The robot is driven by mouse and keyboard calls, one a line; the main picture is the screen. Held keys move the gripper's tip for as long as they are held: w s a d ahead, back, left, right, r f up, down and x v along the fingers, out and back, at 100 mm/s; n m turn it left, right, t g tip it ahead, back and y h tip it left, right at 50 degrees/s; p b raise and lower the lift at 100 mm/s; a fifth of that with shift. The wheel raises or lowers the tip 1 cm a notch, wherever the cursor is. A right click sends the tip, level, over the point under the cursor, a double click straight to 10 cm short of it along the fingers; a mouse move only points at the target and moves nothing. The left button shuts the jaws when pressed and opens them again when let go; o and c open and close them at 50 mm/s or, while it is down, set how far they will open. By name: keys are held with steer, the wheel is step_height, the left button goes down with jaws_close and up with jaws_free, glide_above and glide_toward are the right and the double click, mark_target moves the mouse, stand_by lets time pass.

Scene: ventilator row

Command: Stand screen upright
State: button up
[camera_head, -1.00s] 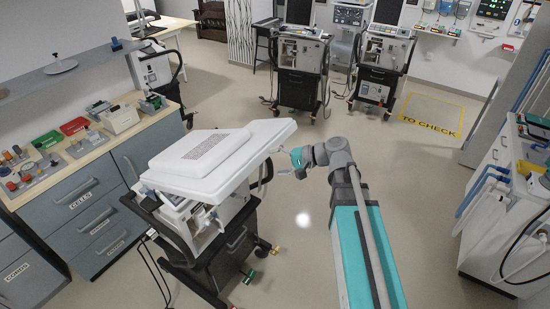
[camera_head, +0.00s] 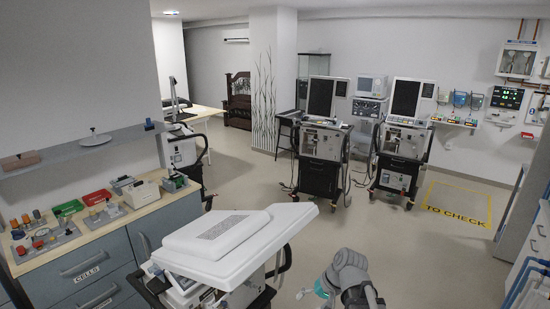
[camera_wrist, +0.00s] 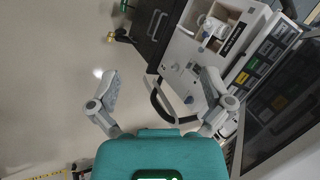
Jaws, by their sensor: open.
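The nearest ventilator's screen (camera_head: 222,240) lies folded over, nearly flat and slightly tilted, with its white back facing up. It sits on top of the ventilator cart (camera_head: 272,262), which is partly cut off by the bottom edge. In the wrist view, the screen's dark face (camera_wrist: 292,112) shows at the right, beside the white ventilator body (camera_wrist: 205,50) and a row of coloured buttons.
Two other ventilators (camera_head: 325,140) (camera_head: 405,135) stand at the back with upright screens. A drawer counter (camera_head: 95,265) with trays and small parts is at the left. A yellow "TO CHECK" floor square (camera_head: 457,203) is at the right. The floor between is clear.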

steer(key=s+d+f+n+h+b, duration=0.1)
steer(key=s+d+f+h+b, duration=0.1)
steer(key=d+f+h, duration=0.3)
steer(key=shift+s+d+f+n+g+h+b, duration=0.3)
steer(key=shift+s+d+f+g+b, duration=0.1)
steer(key=shift+s+d, duration=0.45)
